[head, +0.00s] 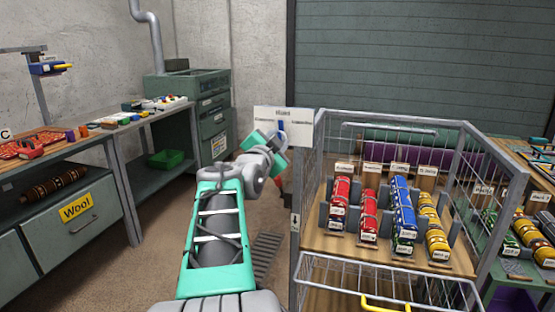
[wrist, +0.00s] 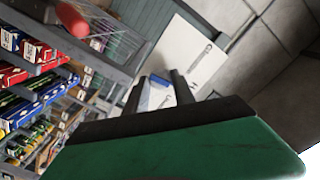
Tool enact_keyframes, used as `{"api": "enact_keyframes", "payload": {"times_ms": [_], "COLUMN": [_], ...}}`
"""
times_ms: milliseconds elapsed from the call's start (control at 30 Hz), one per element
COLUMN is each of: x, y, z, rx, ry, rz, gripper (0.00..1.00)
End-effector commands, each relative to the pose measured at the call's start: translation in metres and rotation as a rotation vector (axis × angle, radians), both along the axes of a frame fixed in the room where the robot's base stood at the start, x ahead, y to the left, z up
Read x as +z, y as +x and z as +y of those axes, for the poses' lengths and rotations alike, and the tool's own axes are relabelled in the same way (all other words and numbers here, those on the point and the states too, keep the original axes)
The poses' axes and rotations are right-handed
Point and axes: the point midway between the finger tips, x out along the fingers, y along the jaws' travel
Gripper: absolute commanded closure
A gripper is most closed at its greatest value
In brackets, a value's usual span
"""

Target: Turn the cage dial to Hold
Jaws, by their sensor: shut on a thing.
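A white panel (head: 300,117) stands at the back left corner of the wire cage (head: 408,122), with small print at its top that I cannot read for sure. A blue dial handle (head: 281,127) shows upright on its face. My gripper (head: 277,142) is at the lower left of the panel, partly hidden by my own arm. In the wrist view the white panel (wrist: 192,62) is tilted, and my gripper (wrist: 162,92) has its dark fingers on either side of the blue dial handle (wrist: 157,94), shut on it. The dial's position marks are not legible.
The cage holds red, blue and yellow rolls (head: 403,215) on a wooden shelf, with a wire basket (head: 385,280) in front. A workbench (head: 130,123) and a Wool drawer (head: 75,208) stand left.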

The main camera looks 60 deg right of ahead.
Motion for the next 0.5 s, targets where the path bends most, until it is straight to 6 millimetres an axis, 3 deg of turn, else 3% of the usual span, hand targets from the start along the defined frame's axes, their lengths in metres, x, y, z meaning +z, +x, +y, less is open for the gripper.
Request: {"api": "enact_keyframes", "payload": {"times_ms": [33,500], "x": [-0.0066,-0.0015], "y": [-0.0004,-0.0004], "z": [-0.0002,-0.0006], "rx": [-0.001,-0.002], "ry": [0.003,0.022], "rz": [-0.021,-0.114], "gripper": [1.0,1.0]}}
